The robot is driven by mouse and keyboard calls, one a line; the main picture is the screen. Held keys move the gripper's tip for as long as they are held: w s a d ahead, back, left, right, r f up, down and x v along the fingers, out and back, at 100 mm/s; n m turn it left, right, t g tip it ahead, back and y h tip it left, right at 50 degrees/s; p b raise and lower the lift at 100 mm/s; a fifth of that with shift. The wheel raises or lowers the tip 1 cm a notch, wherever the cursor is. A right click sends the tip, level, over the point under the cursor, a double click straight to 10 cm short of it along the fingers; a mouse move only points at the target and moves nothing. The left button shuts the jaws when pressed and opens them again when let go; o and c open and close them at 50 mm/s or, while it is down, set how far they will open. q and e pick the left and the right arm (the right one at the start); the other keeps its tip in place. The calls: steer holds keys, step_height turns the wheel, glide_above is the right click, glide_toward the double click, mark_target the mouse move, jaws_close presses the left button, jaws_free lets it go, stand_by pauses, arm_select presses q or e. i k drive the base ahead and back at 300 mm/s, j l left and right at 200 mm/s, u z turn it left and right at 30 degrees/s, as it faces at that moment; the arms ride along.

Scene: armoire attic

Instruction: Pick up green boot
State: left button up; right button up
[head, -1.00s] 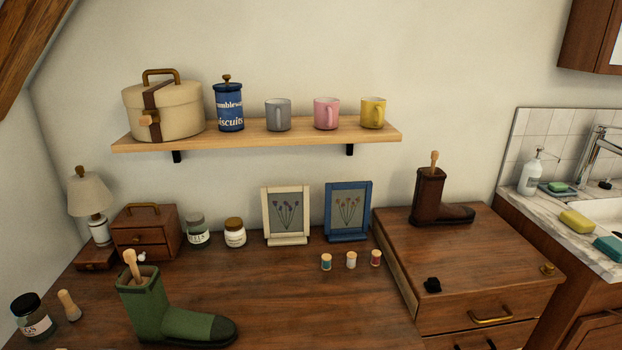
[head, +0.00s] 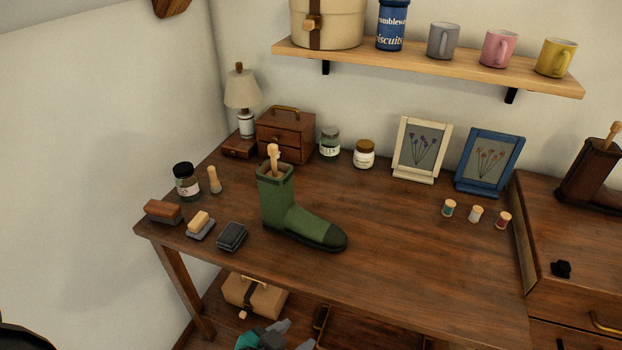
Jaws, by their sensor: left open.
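The green boot (head: 292,220) stands upright on the wooden table, its dark toe pointing right and a wooden boot tree (head: 273,155) sticking out of its top. My right gripper is not in view.
Left of the boot are a brown brush (head: 163,212), a yellow-topped block (head: 199,224), a dark tin (head: 232,236) and a jar (head: 187,182). A small drawer chest (head: 286,136) stands behind. A beige case (head: 254,297) sits below.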

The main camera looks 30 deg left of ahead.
mark_target(280, 212)
steer(key=l+u, duration=0.1)
steer(key=u, duration=0.85)
steer(key=i+l, duration=0.05)
